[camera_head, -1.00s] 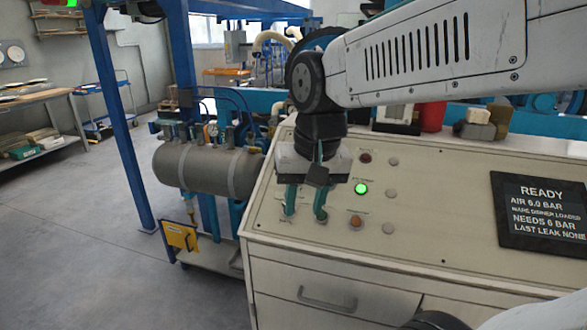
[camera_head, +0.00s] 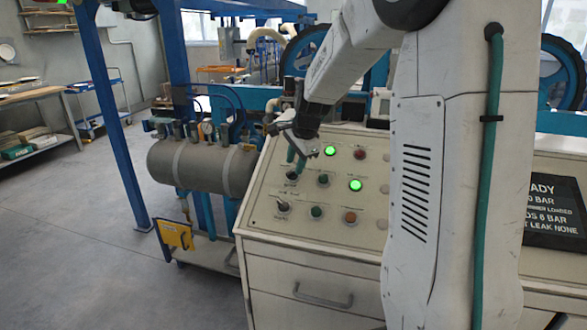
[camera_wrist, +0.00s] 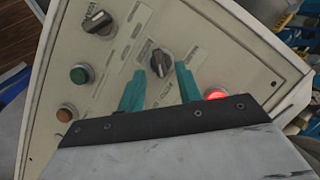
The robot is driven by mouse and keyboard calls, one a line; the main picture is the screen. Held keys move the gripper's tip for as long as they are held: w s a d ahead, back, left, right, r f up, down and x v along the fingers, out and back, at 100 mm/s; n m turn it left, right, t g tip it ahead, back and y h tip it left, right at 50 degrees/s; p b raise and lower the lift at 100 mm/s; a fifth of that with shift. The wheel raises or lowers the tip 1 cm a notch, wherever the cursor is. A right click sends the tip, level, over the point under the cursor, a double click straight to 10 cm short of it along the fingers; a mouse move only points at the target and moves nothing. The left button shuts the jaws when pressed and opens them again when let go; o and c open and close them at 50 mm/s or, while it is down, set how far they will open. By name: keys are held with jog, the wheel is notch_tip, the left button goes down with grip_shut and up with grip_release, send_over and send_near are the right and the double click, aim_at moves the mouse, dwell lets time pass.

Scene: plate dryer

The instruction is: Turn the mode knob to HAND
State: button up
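The control panel (camera_head: 270,222) carries two black pointer knobs at its left side. The nearer knob (camera_head: 283,206) also shows at the upper left of the wrist view (camera_wrist: 99,22), apart from my gripper. The farther knob (camera_head: 292,175) appears to be the one just beyond my fingertips in the wrist view (camera_wrist: 162,62). The knob labels are too blurred to read, so I cannot tell which is the mode knob. My gripper (camera_wrist: 160,88) is open, its two teal fingers either side of that farther knob in the picture. In the head view my gripper (camera_head: 298,163) is partly hidden; contact cannot be told.
Beside the knobs are a green button (camera_wrist: 80,75), an amber button (camera_wrist: 66,113) and a lit red lamp (camera_wrist: 216,95). A lit green lamp (camera_head: 355,184) is further right. A dark display (camera_head: 556,205) is partly hidden by my arm. A grey tank (camera_head: 200,167) stands left.

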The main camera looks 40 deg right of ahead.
aim_at(292, 174)
jog(key=shift+x, duration=1.45)
grip_shut()
